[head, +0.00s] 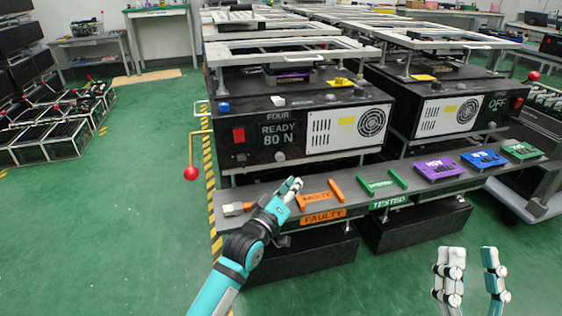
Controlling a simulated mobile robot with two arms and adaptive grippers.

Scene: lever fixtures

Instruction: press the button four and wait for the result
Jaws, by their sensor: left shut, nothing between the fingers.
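The machine labelled FOUR (277,116) stands at the centre, and its display (279,134) reads READY 80 N. My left gripper (297,183) is shut and empty, over the grey shelf in front of the machine and apart from the switch and the blue button. My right gripper (470,268) is open and empty at the bottom right.
The grey shelf (440,186) holds orange FAULTY markers (318,197), green TESTED markers (380,184) and purple, blue and green parts (482,159). A second machine (456,113) reading OFF stands to the right.

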